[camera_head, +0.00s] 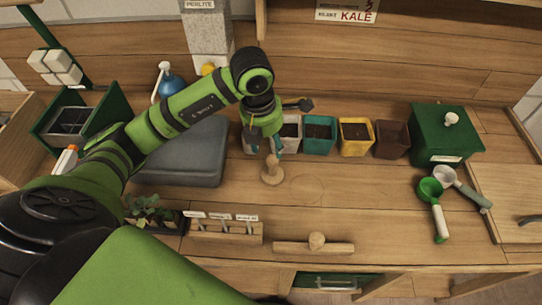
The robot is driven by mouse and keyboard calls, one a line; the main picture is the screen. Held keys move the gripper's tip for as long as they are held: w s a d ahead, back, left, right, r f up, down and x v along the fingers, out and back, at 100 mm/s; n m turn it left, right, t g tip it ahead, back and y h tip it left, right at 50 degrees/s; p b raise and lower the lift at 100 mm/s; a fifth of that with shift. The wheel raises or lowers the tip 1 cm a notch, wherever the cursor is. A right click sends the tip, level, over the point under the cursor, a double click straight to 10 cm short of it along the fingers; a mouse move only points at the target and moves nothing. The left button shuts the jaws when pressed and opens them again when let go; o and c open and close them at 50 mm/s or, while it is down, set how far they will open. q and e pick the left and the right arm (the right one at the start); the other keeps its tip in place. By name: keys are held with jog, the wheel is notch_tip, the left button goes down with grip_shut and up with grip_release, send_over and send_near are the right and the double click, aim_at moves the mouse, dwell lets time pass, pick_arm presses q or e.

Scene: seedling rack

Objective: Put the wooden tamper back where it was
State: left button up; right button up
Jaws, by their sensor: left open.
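The wooden tamper (272,175), a round base with an upright handle, stands on the bench just left of a faint circle outline (306,190). My left gripper (272,147) points down right above it, with its open fingertips at the top of the handle. I cannot tell whether they touch it. The tamper's base is clear of the circle. My right gripper is not in view.
Behind is a row of coloured pots (320,135) and a green lidded box (446,135). Green (438,209) and grey (462,188) scoops lie at right. In front are a wooden label holder (225,235) and a knobbed wooden bar (290,248). A grey case (190,165) sits left.

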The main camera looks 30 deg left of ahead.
pick_arm(q)
jog(key=r, duration=0.4)
jog(key=shift+s+a+b, duration=0.1)
jog(key=shift+s+b, duration=0.2)
jog(key=shift+b, duration=0.05)
